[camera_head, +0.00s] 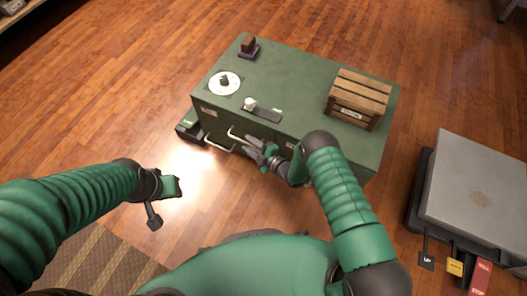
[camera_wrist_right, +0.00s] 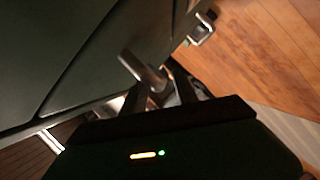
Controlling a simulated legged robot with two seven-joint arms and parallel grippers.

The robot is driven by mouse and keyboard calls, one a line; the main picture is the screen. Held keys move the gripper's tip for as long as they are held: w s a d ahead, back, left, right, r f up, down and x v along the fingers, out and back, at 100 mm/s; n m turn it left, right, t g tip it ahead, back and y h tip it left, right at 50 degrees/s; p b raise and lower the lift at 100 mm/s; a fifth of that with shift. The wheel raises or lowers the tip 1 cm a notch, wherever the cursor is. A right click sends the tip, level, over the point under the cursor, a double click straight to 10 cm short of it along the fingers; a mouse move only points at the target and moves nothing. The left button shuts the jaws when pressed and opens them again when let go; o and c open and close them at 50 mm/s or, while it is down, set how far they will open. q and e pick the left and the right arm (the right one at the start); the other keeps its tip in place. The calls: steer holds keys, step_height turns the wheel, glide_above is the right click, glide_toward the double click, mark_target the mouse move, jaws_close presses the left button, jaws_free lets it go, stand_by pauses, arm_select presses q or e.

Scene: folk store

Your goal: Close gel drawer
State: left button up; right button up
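A green cabinet (camera_head: 300,75) stands ahead of me with drawers in its front face. Two light bar handles show at its front left, an upper handle (camera_head: 238,134) and a lower handle (camera_head: 219,147). No readable label tells me which drawer is the gel one. My right gripper (camera_head: 264,153) is close to the cabinet front, just right of the upper handle, with its fingers apart. In the right wrist view the fingers (camera_wrist_right: 160,92) are near a grey handle bar (camera_wrist_right: 143,68); contact is unclear. My left gripper (camera_head: 162,202) hangs over the floor, its finger opening unclear.
On the cabinet top are a wooden crate (camera_head: 360,88), a white disc (camera_head: 224,84), a small dark block (camera_head: 248,45) and a white cup (camera_head: 250,103). A grey-topped unit (camera_head: 480,190) stands right. Floor at left is clear.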

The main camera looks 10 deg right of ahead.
steer(key=p+v, duration=0.5)
steer(key=v, duration=0.9)
steer(key=shift+s+d, duration=0.15)
steer(key=shift+s, duration=0.15)
